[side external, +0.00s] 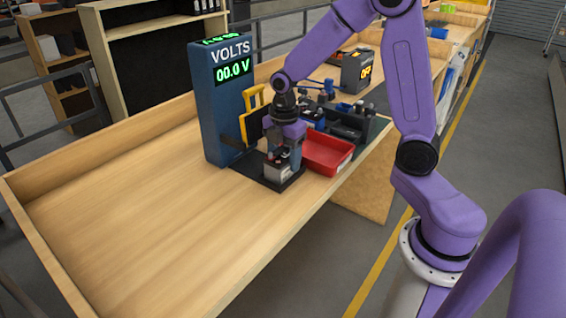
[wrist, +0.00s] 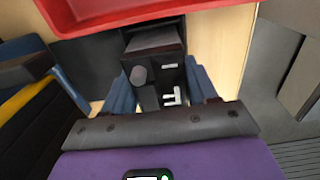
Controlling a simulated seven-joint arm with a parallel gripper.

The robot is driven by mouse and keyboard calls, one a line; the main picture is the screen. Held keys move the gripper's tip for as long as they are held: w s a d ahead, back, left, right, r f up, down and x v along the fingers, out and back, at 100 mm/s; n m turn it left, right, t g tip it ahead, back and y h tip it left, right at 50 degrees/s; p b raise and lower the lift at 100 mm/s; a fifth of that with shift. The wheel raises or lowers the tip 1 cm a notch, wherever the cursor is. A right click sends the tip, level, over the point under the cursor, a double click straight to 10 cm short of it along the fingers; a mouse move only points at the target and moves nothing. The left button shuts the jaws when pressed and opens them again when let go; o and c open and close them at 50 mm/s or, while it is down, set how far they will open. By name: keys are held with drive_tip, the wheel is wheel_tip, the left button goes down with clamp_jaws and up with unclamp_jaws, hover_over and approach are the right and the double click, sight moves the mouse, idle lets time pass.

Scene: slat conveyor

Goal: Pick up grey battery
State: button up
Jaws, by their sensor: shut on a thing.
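The grey battery (side external: 278,173) is a small block with a dark top, low at the black base plate (side external: 289,184) in front of the voltmeter. My gripper (side external: 281,160) points down over it and is shut on it. In the wrist view, the battery's dark top with a round post and pale marks (wrist: 158,72) sits between the blue fingers of my gripper (wrist: 160,88). Whether the battery touches the plate is hard to tell. Its lower part is mostly hidden in the wrist view.
The blue voltmeter (side external: 218,120) reads 00.0 V, with a yellow-handled part (side external: 254,96) beside it. A red tray (side external: 327,152) stands close right of my gripper. A dark organiser (side external: 352,128) and a dark box (side external: 356,72) are behind. The wooden bench (side external: 140,200) is clear at left.

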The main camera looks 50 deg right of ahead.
sight(284, 152)
drive_tip(key=shift+r, duration=0.15)
drive_tip(key=shift+r, duration=0.3)
wheel_tip(284, 152, up, 2)
drive_tip(key=shift+r, duration=0.1)
drive_tip(key=s+r, duration=1)
drive_tip(key=s, duration=0.4)
drive_tip(key=w+d+f, duration=0.4)
drive_tip(key=w+d, duration=0.9)
drive_tip(key=shift+a+f, duration=0.1)
drive_tip(key=shift+f, duration=2.85)
drive_tip(key=shift+f, duration=1.4)
